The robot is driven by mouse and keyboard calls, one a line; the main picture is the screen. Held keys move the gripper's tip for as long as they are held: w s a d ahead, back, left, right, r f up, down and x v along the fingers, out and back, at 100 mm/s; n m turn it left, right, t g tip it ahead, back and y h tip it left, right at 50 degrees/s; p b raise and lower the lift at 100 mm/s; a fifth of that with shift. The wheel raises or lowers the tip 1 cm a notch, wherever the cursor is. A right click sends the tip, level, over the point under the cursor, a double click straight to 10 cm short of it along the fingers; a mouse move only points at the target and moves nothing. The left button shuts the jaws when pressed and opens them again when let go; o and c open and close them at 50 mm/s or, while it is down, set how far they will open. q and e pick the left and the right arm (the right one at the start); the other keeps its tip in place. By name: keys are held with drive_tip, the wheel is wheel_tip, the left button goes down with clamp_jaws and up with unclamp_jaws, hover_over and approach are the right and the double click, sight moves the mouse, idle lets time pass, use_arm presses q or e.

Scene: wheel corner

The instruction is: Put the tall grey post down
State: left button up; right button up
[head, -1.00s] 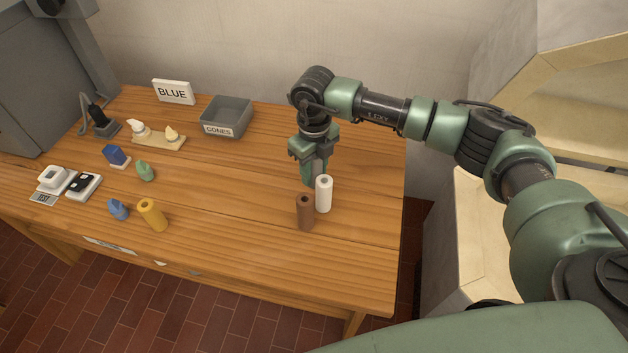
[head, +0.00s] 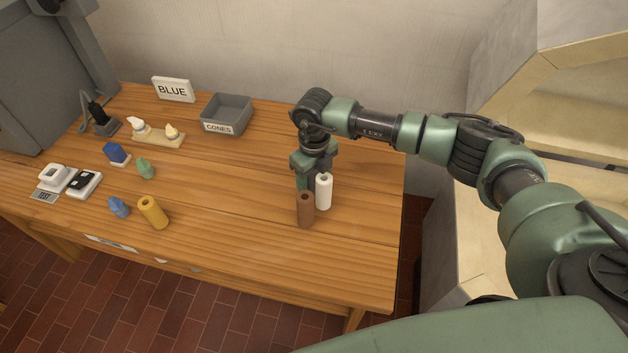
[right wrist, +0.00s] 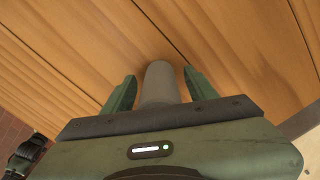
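The tall grey post (right wrist: 160,84) shows in the right wrist view, between the two fingers of my right gripper (right wrist: 160,88). A narrow gap shows on each side of the post, so the fingers look open around it. In the head view my right gripper (head: 311,174) points down low over the right part of the wooden table (head: 250,230), just behind a brown post (head: 305,211) and a white post (head: 324,192). These hide most of the grey post there, and its foot cannot be seen clearly. My left gripper is not in view.
A grey bin labelled CONES (head: 226,115), a BLUE sign (head: 173,90) and a board with pale cones (head: 160,135) stand at the back. A yellow post (head: 153,212), small blue and green pieces and a switch box stand left. The table's middle is clear.

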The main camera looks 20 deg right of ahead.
drive_tip(key=shift+r, duration=0.4)
wheel_tip(320, 180, up, 12)
drive_tip(key=b, duration=0.1)
drive_tip(key=shift+f, duration=0.2)
drive_tip(key=shift+s+f, duration=0.1)
idle(0.3)
